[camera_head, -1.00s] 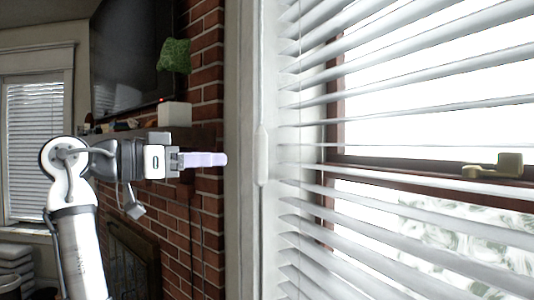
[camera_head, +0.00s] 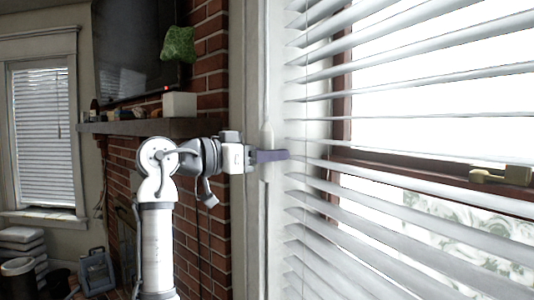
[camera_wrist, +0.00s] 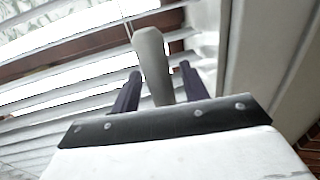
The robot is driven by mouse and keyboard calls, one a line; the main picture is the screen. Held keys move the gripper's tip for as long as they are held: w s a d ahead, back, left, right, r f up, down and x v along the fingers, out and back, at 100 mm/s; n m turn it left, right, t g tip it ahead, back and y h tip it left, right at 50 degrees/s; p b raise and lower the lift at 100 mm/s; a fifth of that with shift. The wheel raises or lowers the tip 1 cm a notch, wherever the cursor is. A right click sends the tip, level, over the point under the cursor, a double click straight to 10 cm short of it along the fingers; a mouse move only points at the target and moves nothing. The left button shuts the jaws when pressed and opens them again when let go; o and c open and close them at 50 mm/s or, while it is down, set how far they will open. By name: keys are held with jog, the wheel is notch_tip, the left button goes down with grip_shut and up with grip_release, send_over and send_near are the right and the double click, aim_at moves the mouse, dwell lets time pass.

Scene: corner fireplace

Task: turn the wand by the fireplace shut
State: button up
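The wand (camera_head: 266,138) is a thin pale rod with a thicker handle, hanging upright at the left edge of the white blinds (camera_head: 400,122). The blinds' slats are tilted open, with bright daylight between them. My gripper (camera_head: 284,155) is at the height of the wand's handle and hides part of it in the head view. In the wrist view the grey handle (camera_wrist: 152,62) stands between the two dark purple fingers of my gripper (camera_wrist: 161,72). A gap shows between the handle and the right finger, so the gripper is open around it. Contact at the left finger is unclear.
The window frame (camera_head: 247,80) stands close behind the wand. To the left are a brick fireplace (camera_head: 190,255) with a mantel (camera_head: 150,127), a white box (camera_head: 180,105) and a green ornament (camera_head: 178,45). A latch (camera_head: 502,175) sits on the window at right.

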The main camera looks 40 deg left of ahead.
jog(key=c, duration=0.9)
jog(key=shift+f+n+y+b, duration=0.1)
jog(key=shift+n+y+b, duration=0.2)
jog(key=shift+y+b, duration=0.15)
jog(key=n+t+y+b, duration=0.1)
jog(key=n+y+b, duration=0.1)
jog(key=y, duration=0.2)
jog(key=shift+d+f+n, duration=0.1)
jog(key=shift+n, duration=0.3)
jog(key=n+y+b, duration=0.1)
jog(key=n+y, duration=0.1)
jog(key=y, duration=0.1)
jog(key=n+g+y+b, duration=0.1)
jog(key=n+y+b, duration=0.1)
jog(key=y, duration=0.2)
jog(key=n+g+y+b, duration=0.1)
jog(key=n+g+y, duration=0.2)
jog(key=y, duration=0.3)
jog(key=shift+n, duration=0.9)
jog(key=shift+n+g+y+b, duration=0.3)
jog(key=shift+n+g+y, duration=1.55)
jog(key=shift+g, duration=0.55)
jog(key=shift+a, duration=0.2)
